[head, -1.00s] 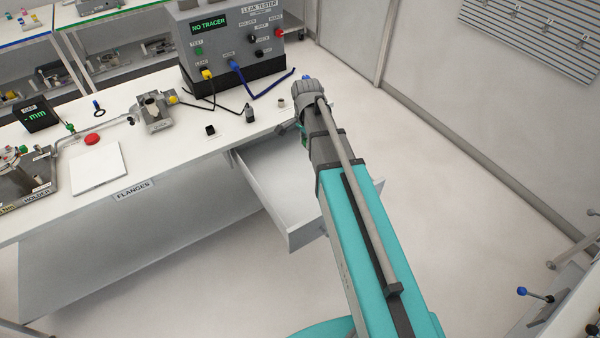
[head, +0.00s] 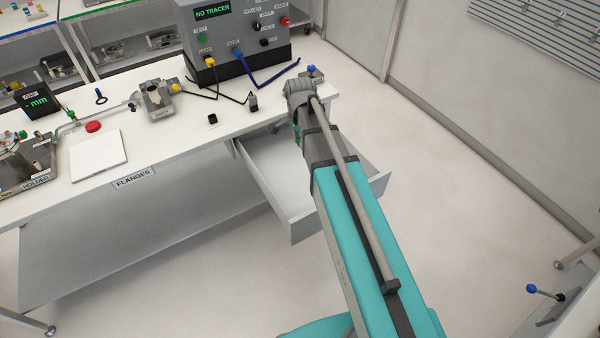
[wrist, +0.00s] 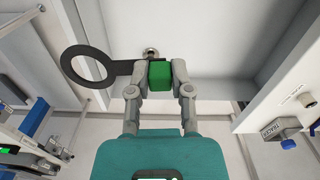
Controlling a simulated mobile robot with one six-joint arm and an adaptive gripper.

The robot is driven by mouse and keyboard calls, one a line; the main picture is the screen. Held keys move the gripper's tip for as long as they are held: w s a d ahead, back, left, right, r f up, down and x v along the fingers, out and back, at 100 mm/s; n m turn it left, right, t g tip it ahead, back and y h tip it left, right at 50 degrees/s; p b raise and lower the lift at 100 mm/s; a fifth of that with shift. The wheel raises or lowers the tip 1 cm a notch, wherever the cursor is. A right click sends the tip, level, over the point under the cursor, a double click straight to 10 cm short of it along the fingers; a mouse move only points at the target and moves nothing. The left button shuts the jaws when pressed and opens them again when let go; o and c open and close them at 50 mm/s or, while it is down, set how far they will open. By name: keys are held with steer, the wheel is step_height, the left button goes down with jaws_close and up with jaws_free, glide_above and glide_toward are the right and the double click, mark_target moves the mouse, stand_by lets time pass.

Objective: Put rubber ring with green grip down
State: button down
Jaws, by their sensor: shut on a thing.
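The rubber ring (wrist: 84,66) is flat and black, with a green block-shaped grip (wrist: 160,75). In the wrist view my gripper (wrist: 159,68) is shut on the green grip, with one finger on each side. The ring sticks out to the left of the fingers and looks clear of other surfaces. In the head view my arm reaches toward the right end of the bench, above an open drawer (head: 290,222). The gripper's fingers and the held ring are mostly hidden there behind the wrist.
The white bench (head: 200,142) carries a leak tester (head: 235,38) with cables, a small black block (head: 212,120), a red button (head: 93,126) and a white plate (head: 99,157). The floor right of the drawer is clear.

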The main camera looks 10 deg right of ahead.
steer(key=s+a+f+b, duration=0.1)
steer(key=a+f+b, duration=0.2)
steer(key=f+b, duration=0.1)
steer(key=s+a+f+b, duration=0.1)
steer(key=a+f+b, duration=0.3)
steer(key=f, duration=0.1)
steer(key=s+a+f+b, duration=0.1)
steer(key=a+f+b, duration=0.3)
steer(key=shift+a+f, duration=0.15)
steer(key=shift+f, duration=0.1)
steer(key=shift+s+a+f+b, duration=0.1)
steer(key=shift+a+f+b, duration=0.15)
steer(key=shift+a+b, duration=0.2)
steer(key=b, duration=0.9)
glide_above(294, 183)
steer(key=f, duration=0.6)
steer(key=a+f, duration=0.1)
steer(key=f, duration=0.2)
steer(key=shift+s, duration=0.25)
steer(key=shift+d, duration=0.1)
steer(key=shift+w+d+f+b, duration=0.15)
steer(key=shift+d+f+b, duration=0.05)
steer(key=shift+f+b, duration=0.2)
steer(key=shift+w+d+f+b, duration=0.15)
steer(key=shift+f+b, duration=0.2)
steer(key=shift+f, duration=0.05)
steer(key=shift+f+b, duration=1.25)
